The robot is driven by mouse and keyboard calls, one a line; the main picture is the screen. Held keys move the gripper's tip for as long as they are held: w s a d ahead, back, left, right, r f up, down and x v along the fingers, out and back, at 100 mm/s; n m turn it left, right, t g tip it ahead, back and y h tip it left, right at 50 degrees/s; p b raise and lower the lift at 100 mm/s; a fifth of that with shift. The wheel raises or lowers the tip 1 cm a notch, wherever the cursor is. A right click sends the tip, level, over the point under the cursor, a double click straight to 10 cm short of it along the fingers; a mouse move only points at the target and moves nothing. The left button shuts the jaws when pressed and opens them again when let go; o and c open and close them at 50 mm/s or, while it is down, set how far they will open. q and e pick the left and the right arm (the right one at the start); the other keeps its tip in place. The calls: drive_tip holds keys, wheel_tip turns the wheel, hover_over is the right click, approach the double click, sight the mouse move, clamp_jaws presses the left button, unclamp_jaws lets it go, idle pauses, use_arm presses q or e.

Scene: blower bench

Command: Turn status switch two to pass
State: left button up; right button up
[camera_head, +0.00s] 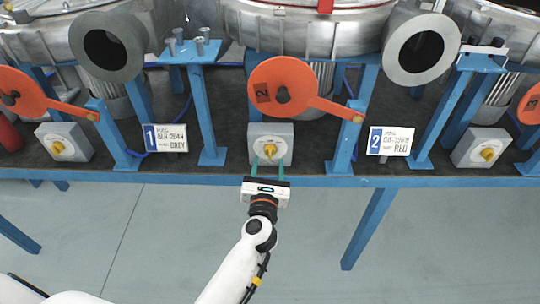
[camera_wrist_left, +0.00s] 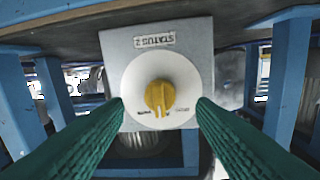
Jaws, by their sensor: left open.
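Status switch two is a grey box with a white round dial (camera_head: 271,148) and a yellow knob, on the bench's front edge in the middle of the head view. In the left wrist view its yellow knob (camera_wrist_left: 158,96) is near the middle, below an upside-down "STATUS 2" label (camera_wrist_left: 154,41). Small lettering beside the knob is too small to read surely. My left gripper (camera_head: 268,172) is open, its green fingers pointing at the box. In the wrist view its fingers stand either side of the dial, apart from the knob. My right gripper is not in view.
Other switch boxes stand at left (camera_head: 64,143) and right (camera_head: 483,148). Placards one (camera_head: 165,138) and two (camera_head: 390,141) flank the middle box. An orange lever (camera_head: 290,90) hangs above it, among blue posts (camera_head: 205,115). The floor in front is clear.

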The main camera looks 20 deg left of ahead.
sight(269, 156)
use_arm(q)
drive_tip(key=shift+x, duration=1.8)
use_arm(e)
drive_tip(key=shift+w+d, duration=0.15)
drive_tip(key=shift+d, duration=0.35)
